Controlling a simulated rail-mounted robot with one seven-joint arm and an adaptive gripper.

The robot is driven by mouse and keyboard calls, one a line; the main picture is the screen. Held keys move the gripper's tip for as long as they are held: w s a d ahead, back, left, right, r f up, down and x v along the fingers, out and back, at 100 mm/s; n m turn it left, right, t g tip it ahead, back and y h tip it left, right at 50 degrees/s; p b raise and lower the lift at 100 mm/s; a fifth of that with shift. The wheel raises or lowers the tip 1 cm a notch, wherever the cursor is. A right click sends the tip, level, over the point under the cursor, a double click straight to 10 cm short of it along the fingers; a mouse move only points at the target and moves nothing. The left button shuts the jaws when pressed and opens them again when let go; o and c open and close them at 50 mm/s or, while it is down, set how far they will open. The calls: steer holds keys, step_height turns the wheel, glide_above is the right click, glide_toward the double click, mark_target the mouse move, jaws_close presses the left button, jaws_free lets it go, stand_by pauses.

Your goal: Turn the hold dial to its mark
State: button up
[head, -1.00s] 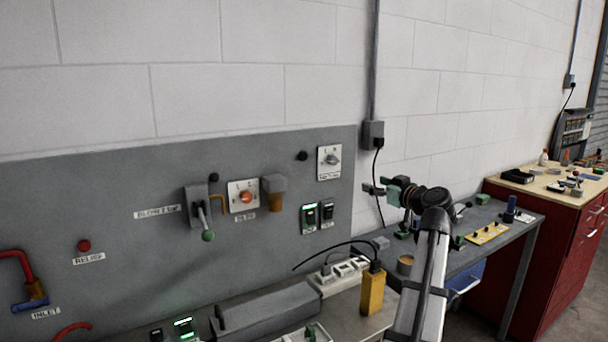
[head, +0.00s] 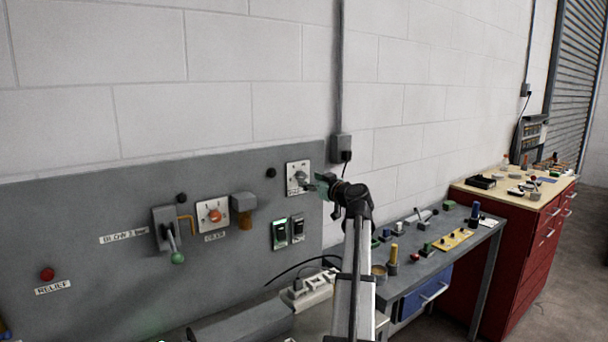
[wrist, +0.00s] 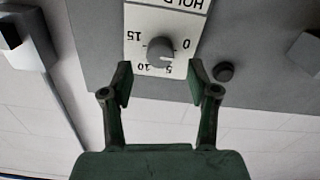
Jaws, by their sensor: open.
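The hold dial is a grey knob on a white plate at the top right of the grey wall panel in the head view (head: 298,177). In the wrist view the dial (wrist: 160,52) shows upside down, with HOLD and the numbers 0, 5, 10 and 15 around it. The mark to match is too small to make out. My gripper (wrist: 160,84) is open, its two green fingers spread to either side just short of the knob, with nothing between them. In the head view my gripper (head: 314,183) is right beside the dial plate and partly covers its right edge.
A black round button (wrist: 223,71) is close to one fingertip. Below the dial are two rocker switches (head: 288,231). A grey conduit box (head: 341,148) is on the wall to the right. An orange dial (head: 214,215) and a green-tipped lever (head: 177,257) are further left.

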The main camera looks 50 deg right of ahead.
mark_target(303, 177)
steer(key=shift+p+x, duration=0.45)
steer(key=shift+x, duration=1.65)
jaws_close()
